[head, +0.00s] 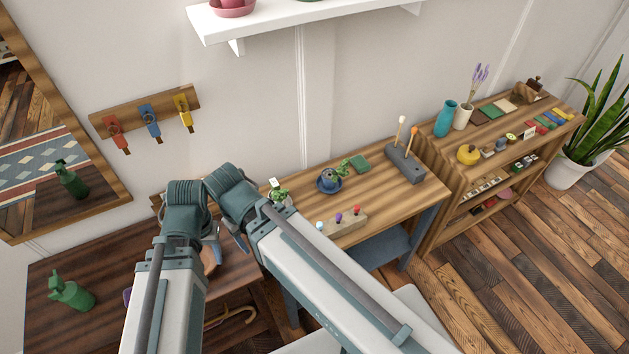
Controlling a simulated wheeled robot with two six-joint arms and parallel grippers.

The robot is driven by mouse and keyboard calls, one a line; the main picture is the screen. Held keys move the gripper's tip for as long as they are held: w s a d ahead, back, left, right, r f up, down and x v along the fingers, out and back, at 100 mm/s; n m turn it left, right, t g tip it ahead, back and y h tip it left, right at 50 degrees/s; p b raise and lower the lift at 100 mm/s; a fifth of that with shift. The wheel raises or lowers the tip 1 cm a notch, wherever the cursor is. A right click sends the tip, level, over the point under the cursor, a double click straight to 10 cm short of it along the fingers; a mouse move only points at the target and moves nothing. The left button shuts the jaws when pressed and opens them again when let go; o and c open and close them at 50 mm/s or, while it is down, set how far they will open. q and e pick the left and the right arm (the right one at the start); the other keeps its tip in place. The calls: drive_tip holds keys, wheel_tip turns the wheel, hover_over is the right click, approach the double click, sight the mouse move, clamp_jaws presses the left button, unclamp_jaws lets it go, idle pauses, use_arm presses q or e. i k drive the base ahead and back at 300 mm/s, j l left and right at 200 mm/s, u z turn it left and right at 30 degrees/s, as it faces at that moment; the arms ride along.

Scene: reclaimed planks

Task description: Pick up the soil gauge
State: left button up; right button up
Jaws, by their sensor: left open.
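I cannot tell for certain which item is the soil gauge. A grey block (405,164) on the wooden bench holds upright sticks, one with a pale top (402,120) and one with an orange top (414,131). Nearer, a pale block (343,224) holds three short pins with light blue, purple and red heads. My left gripper (212,238) is open at the left, over the dark table and apart from both blocks. My right arm reaches across to the bench's left end; its jaws are mostly hidden behind its own wrist.
A green spray bottle (71,293) stands on the dark table (120,262). A shelf unit (448,207) stands right; a white wall shelf (290,20) hangs above.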

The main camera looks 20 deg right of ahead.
sight(274, 183)
drive_tip(key=i+j+z, duration=0.1)
drive_tip(key=z, duration=0.25)
drive_tip(key=i+j+z, duration=0.1)
drive_tip(key=z, duration=0.25)
